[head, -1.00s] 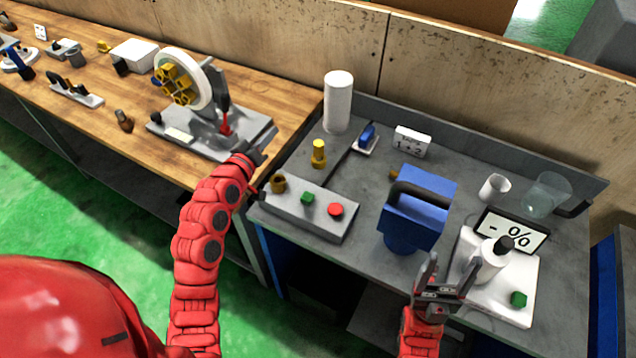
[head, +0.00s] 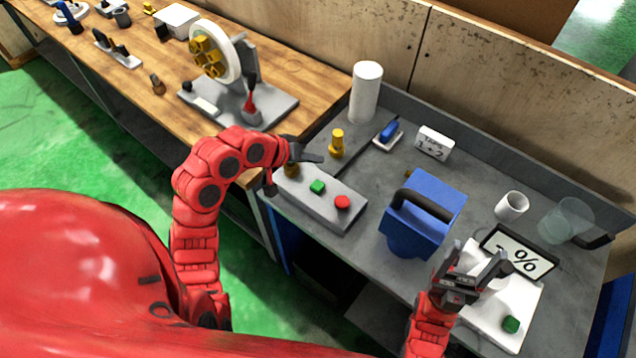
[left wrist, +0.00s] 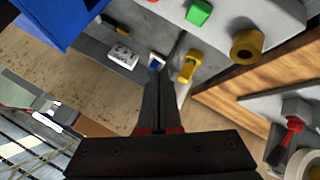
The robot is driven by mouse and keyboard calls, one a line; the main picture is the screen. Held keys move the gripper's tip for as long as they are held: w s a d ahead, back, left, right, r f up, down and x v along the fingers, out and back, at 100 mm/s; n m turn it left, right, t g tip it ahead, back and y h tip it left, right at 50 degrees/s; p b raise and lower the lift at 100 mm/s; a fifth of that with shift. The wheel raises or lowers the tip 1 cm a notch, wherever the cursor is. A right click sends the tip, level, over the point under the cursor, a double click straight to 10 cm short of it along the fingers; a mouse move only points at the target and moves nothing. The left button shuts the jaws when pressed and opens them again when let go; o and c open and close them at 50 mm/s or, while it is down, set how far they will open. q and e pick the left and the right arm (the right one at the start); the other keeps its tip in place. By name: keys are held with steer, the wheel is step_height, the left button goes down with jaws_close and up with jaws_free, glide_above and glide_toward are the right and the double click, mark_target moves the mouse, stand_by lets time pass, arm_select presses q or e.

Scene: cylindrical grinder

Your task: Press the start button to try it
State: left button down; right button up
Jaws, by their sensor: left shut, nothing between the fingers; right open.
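A grey control box (head: 336,213) on the grey bench carries a green button (head: 317,186), a red button (head: 342,202) and a brass-coloured knob at its left end. The green button also shows in the left wrist view (left wrist: 198,12), at the top edge. My left gripper (head: 318,158) is shut and empty, over the far left end of the box, beyond and apart from the green button. Its closed fingers (left wrist: 160,80) point away from the box's buttons in the wrist view. My right gripper (head: 485,258) is open over the white device at right.
A blue machine with a black handle (head: 410,225) stands right of the box. A yellow fitting (head: 337,143), white cylinder (head: 366,92) and small sign (head: 434,143) stand behind.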

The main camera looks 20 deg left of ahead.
mark_target(315, 187)
arm_select(q)
steer(key=shift+f, duration=0.15)
step_height(315, 187, down, 8)
steer(key=b, duration=0.6)
steer(key=shift+f+b, duration=0.3)
stand_by(1.5)
steer(key=shift+f, duration=0.35)
steer(key=shift+f+b, duration=0.45)
steer(key=shift+f, duration=0.15)
stand_by(0.6)
stand_by(0.4)
steer(key=shift+r+p, duration=0.85)
steer(key=shift+r, duration=0.2)
